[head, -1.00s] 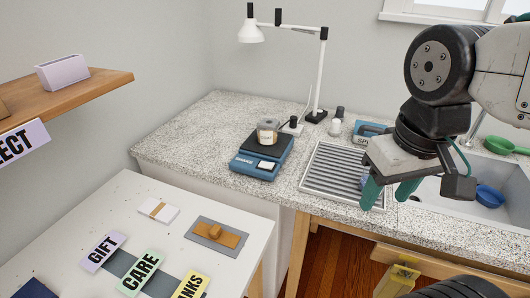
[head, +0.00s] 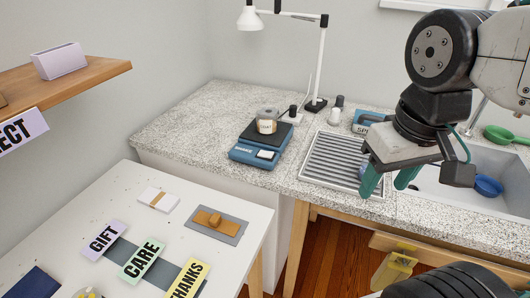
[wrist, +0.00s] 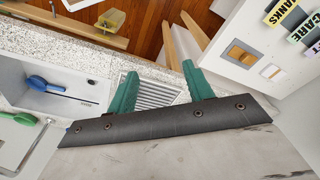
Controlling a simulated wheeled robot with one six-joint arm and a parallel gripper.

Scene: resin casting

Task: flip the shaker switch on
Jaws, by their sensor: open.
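The shaker (head: 258,148) is a blue box with a dark top plate, standing on the speckled counter left of the drying rack. A white rocker switch (head: 265,154) sits on its front face; I cannot tell which way it is tipped. A small jar with a pale label (head: 267,122) stands on the plate. My gripper (head: 387,182) has green fingers, apart and empty, and hangs over the right edge of the rack, well right of the shaker. In the wrist view my gripper (wrist: 158,88) is open above the rack; the shaker is not in that view.
A white lamp (head: 320,60) stands behind the shaker. A white table (head: 130,190) with cards is at front left.

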